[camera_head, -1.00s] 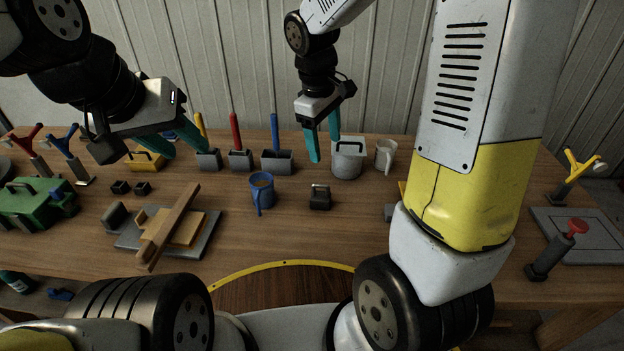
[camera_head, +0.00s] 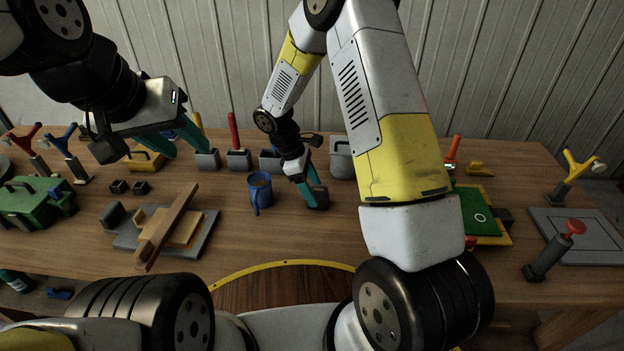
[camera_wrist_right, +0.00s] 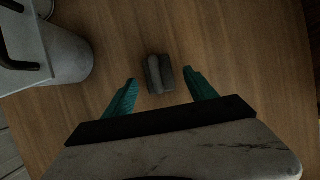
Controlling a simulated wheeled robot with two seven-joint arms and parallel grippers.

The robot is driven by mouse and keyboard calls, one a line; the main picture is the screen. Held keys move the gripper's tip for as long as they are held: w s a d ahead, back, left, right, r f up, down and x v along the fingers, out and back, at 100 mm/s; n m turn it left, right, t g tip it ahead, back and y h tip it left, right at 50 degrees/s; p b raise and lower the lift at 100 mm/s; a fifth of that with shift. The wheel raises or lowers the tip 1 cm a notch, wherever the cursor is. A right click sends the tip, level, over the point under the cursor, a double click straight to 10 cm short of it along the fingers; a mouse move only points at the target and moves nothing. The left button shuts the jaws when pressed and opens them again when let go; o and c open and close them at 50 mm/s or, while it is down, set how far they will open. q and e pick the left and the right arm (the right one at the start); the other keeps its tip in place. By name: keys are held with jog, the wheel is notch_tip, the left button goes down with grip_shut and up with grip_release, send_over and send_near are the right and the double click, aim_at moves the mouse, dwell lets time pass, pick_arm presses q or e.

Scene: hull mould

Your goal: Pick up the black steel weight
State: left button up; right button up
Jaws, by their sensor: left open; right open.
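The black steel weight (camera_wrist_right: 159,75) is a small dark block with a bar handle on top, lying on the wooden table. In the wrist view it shows between and slightly beyond the fingertips of my right gripper (camera_wrist_right: 161,80), with a gap on both sides. In the head view the weight (camera_head: 321,198) is partly hidden behind the teal fingers of my right gripper (camera_head: 311,197), which points down at it. My right gripper is open and empty. My left gripper (camera_head: 188,148) is open and empty, above the table's back left part.
A blue mug (camera_head: 260,193) stands just left of my right gripper. A grey pot (camera_head: 341,160) stands behind it, and also shows at the wrist view's left (camera_wrist_right: 65,58). A wooden bar on a grey plate (camera_head: 206,235) lies at left. The table front of the weight is clear.

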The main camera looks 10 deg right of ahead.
aim_at(318, 195)
jog(key=x, duration=0.3)
jog(key=shift+d+f, duration=0.1)
jog(key=shift+d, duration=0.2)
jog(key=shift+c, duration=0.3)
grip_shut()
